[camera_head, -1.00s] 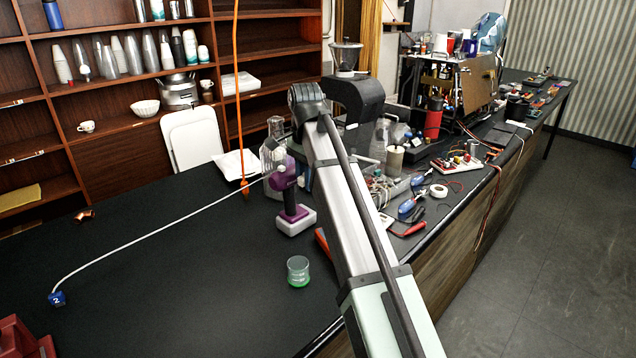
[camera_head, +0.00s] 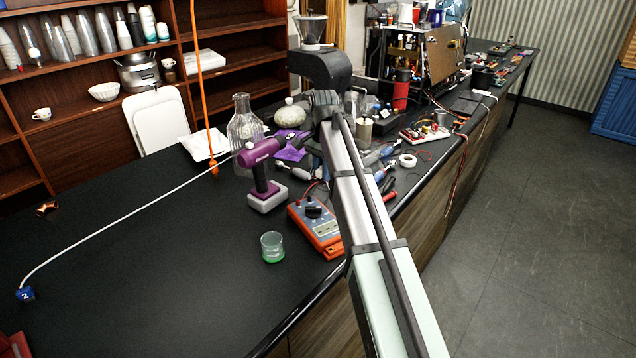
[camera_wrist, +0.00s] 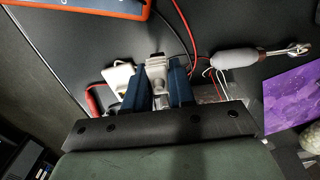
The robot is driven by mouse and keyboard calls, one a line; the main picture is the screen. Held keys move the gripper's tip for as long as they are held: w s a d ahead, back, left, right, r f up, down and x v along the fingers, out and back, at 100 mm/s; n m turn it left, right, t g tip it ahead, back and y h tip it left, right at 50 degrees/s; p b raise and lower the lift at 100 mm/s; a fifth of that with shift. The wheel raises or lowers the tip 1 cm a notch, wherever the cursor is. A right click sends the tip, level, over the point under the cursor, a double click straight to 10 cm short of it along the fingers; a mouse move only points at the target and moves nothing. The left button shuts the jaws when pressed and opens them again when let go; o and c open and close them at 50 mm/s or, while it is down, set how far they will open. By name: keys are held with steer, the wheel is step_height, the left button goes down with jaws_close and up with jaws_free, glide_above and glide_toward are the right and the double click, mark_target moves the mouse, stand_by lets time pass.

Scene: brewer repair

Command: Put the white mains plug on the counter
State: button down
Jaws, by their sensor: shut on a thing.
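In the wrist view, the two blue fingers of my gripper (camera_wrist: 159,88) are shut on a pale grey-white plug-like piece (camera_wrist: 157,68), which I take to be the white mains plug. Its far end sticks out past the fingertips. The dark counter top (camera_wrist: 217,22) lies beyond it; whether the plug touches it I cannot tell. In the head view the counter (camera_head: 150,260) is the long black top, and my arm hides the gripper and the plug.
A cream-white block (camera_wrist: 118,76) is close beside the left finger. Red and black leads run past the fingertips. A grey-handled tool (camera_wrist: 237,58) and purple cloth (camera_wrist: 292,98) lie right. An orange multimeter (camera_head: 316,230), purple drill (camera_head: 262,165) and beaker (camera_head: 272,247) stand on the counter.

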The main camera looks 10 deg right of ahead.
mark_target(322, 195)
steer(key=shift+f, duration=2.85)
steer(key=shift+f, duration=0.1)
steer(key=c, duration=1)
jaws_free()
steer(key=shift+o, duration=0.2)
step_height(322, 195, up, 12)
steer(key=shift+r, duration=0.15)
